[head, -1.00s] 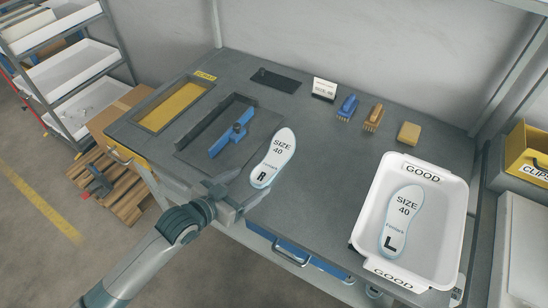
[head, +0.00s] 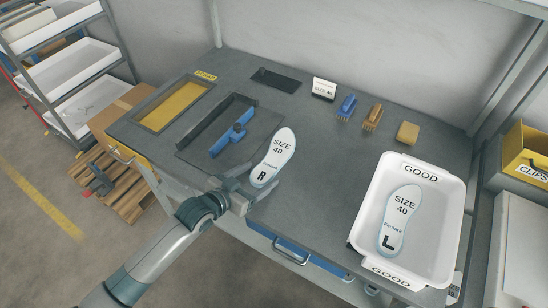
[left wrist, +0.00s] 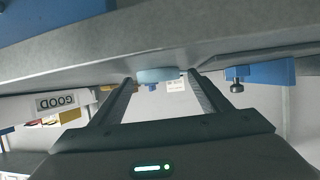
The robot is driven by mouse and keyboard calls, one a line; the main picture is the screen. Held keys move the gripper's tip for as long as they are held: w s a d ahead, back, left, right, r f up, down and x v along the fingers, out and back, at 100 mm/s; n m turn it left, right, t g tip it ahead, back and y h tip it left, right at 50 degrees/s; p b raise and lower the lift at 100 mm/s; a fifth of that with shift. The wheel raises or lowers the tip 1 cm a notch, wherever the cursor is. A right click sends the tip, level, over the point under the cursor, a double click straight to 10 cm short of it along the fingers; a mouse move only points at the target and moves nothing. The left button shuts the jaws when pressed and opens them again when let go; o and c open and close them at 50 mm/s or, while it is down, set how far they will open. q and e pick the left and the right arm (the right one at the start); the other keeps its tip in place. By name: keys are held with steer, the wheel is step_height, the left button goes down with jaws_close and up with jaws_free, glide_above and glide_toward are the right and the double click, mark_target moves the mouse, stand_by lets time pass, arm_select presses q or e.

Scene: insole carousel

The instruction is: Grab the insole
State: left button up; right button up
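A white insole (head: 273,158) marked "SIZE 40" and "R" lies on the grey worktable, its heel toward me. In the left wrist view its pale blue edge (left wrist: 158,75) shows between the fingertips. My left gripper (head: 249,182) is at the heel end, with its fingers open and spread to either side of the heel. A small gap seems to show on each side, so it does not hold the insole. A second insole (head: 401,218), marked "SIZE 40" and "L", lies in a white tray (head: 452,222) labelled "GOOD". My right gripper is not in view.
A blue clamp fixture (head: 233,134) stands on a dark plate left of the insole. Farther left is a yellow recess (head: 173,106) labelled "SCRAP". Brushes (head: 373,117), a yellow block (head: 408,133) and a size card (head: 324,89) stand along the back. The table between insole and tray is clear.

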arm_select(q)
steer(key=c, duration=0.9)
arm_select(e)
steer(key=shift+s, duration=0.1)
arm_select(q)
steer(key=shift+r, duration=0.1)
steer(key=shift+r, duration=0.45)
steer(key=r, duration=0.2)
steer(key=r+b, duration=0.1)
steer(key=shift+s+d+r, duration=0.15)
steer(key=shift+s+d, duration=0.1)
steer(key=shift+s+d+r, duration=0.45)
steer(key=shift+s+d, duration=0.15)
steer(key=s+d+r, duration=0.2)
steer(key=s+d+r+b, duration=0.1)
steer(key=s+d+r, duration=0.2)
steer(key=s+d, duration=0.1)
steer(key=s, duration=0.1)
steer(key=shift+r+b, duration=0.3)
steer(key=shift+r, duration=0.1)
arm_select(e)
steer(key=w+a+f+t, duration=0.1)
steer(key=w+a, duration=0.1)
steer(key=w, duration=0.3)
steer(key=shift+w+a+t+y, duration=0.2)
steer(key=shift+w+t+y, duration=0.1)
